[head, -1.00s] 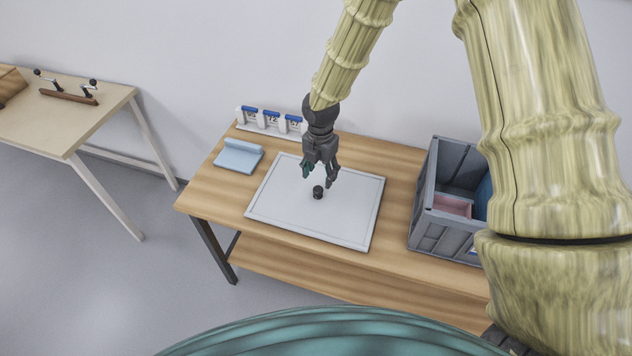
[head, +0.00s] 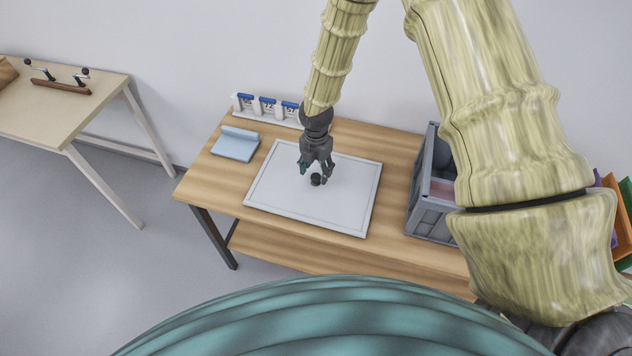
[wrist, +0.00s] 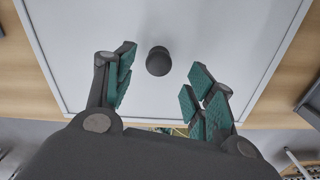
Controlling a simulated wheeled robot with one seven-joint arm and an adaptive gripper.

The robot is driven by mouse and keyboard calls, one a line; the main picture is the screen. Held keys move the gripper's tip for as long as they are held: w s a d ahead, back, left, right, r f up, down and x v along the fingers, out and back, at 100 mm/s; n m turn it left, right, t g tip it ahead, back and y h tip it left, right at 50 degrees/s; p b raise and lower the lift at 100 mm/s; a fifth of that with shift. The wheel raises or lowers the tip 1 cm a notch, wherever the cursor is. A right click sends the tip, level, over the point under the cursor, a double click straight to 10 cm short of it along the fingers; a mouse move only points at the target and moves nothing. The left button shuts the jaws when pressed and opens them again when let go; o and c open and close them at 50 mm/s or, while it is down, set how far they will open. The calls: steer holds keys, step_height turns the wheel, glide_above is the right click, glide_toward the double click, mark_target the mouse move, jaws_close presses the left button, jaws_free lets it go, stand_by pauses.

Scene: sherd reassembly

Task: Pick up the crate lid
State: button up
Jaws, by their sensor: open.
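The crate lid (head: 290,205) is a flat, pale grey panel with a raised rim, lying on the wooden table. A dark round knob (head: 316,180) stands near its middle. My gripper (head: 317,172) is open above the lid, its fingertips close to the knob. In the wrist view my gripper (wrist: 158,90) has its teal-padded fingers spread, and the knob (wrist: 158,61) shows between and just beyond the fingertips. The lid (wrist: 215,30) fills most of that view. I see no contact between fingers and knob.
A grey crate (head: 432,215) stands on the table right of the lid, partly hidden by my arm. A light blue folded item (head: 236,144) and a white rack with blue-topped tags (head: 266,106) are at the back left. Another table (head: 60,110) stands further left.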

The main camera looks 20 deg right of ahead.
mark_target(316, 176)
steer(key=shift+w+f+p, duration=0.15)
steer(key=shift+f+p, duration=0.7)
steer(key=shift+f, duration=1.25)
jaws_close()
